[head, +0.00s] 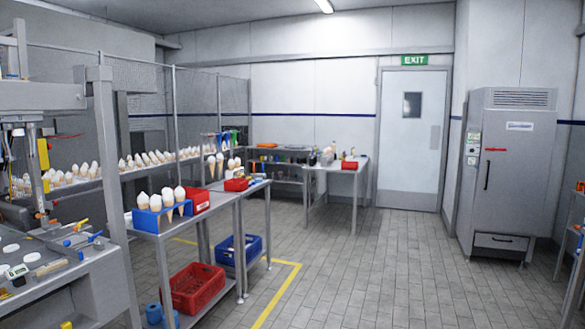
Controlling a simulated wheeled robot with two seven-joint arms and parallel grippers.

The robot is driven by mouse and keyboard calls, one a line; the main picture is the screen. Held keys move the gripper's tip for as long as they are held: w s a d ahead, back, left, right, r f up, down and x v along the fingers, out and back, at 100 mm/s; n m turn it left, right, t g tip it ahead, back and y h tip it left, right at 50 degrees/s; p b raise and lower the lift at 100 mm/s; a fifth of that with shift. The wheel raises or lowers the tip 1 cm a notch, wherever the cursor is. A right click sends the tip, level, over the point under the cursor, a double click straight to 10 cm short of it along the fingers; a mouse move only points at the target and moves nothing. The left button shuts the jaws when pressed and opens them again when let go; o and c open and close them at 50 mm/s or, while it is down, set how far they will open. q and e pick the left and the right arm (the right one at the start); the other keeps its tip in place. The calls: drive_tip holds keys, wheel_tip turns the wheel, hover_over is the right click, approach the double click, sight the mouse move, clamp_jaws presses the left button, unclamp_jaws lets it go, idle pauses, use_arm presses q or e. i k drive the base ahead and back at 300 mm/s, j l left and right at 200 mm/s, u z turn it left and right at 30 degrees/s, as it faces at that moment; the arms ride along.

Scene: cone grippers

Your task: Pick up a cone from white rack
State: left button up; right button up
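Several cones with white tops stand in a blue rack (148,221) on the near metal table. Their pointed tan lower parts hang below the rack's top. A long row of similar cones (150,158) runs along a rail or conveyor in front of the mesh fence. A few more cones (216,162) stand on a small holder farther back, above the table. I cannot clearly make out which holder is the white rack. Neither of my grippers shows in this view.
A red bin (236,185) and a red crate (197,289) are on the metal tables at left, and a blue crate (239,249) is on a lower shelf. A workbench (95,285) fills the near left. The tiled floor is free in the middle and right, before a grey cabinet (507,170).

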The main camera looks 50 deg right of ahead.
sight(232, 163)
drive_tip(key=z, duration=1.3)
drive_tip(key=i+z, duration=0.45)
drive_tip(key=i, duration=1.75)
drive_tip(key=i+l, duration=0.15)
drive_tip(key=i, duration=0.95)
drive_tip(key=i+l+z, duration=0.1)
drive_tip(key=i, duration=1)
drive_tip(key=l, duration=0.05)
